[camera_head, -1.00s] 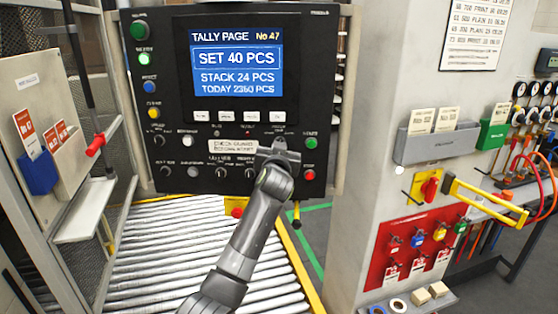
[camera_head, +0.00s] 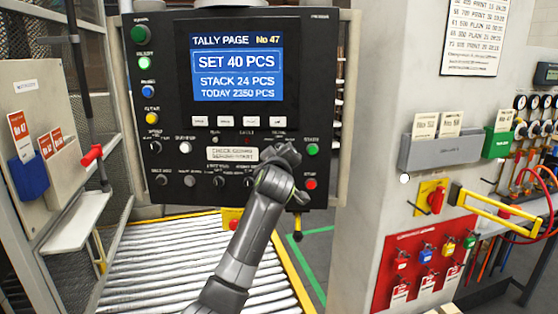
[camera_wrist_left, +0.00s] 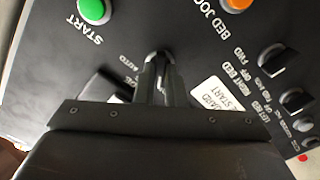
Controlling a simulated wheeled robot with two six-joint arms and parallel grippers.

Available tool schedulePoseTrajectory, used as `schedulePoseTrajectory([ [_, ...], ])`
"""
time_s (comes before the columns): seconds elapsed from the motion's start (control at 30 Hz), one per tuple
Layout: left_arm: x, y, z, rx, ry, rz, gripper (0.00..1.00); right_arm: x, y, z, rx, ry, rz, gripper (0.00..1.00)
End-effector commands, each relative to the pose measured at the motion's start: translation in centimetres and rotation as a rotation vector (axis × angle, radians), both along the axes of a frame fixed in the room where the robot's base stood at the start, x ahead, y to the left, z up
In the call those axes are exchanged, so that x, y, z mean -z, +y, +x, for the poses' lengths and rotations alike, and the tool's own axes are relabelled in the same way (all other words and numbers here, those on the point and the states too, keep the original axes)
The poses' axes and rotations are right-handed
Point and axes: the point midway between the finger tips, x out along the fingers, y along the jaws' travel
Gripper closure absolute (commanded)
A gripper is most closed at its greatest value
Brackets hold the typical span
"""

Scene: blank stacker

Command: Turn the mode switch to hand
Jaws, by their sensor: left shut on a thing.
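The black control panel (camera_head: 165,100) stands ahead with a lit blue tally screen (camera_head: 238,66). My left gripper (camera_head: 283,158) is at the panel's lower right, below the screen, and covers the knob there. In the left wrist view the gripper (camera_wrist_left: 158,78) is shut on a small dark knob (camera_wrist_left: 158,57), mostly hidden between the fingers. The word AUTO is readable beside it; a label reading HAND cannot be made out. The knob's pointing direction is hidden. My right gripper is not in view.
A green START button (camera_head: 312,149) and red button (camera_head: 310,184) sit close right of the gripper. Several other knobs line the panel's lower rows. A roller conveyor (camera_head: 150,265) runs below. A pillar (camera_head: 375,170) stands at right.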

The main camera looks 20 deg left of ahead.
Motion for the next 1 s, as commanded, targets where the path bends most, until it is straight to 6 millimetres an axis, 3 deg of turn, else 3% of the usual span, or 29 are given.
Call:
schedulePoseTrajectory([
  [0.77,0.13,-0.03,0.02,0.0,-0.024,-0.107,1.0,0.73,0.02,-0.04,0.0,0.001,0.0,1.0],
  [0.8,0.13,-0.03,0.02,0.0,-0.024,-0.107,0.89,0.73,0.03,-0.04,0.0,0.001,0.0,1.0],
  [0.97,0.09,-0.02,0.02,0.001,-0.025,-0.106,0.68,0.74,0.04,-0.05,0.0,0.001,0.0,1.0],
  [1.0,0.08,-0.02,0.02,0.001,-0.025,-0.106,0.68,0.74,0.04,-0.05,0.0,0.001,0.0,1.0],
])
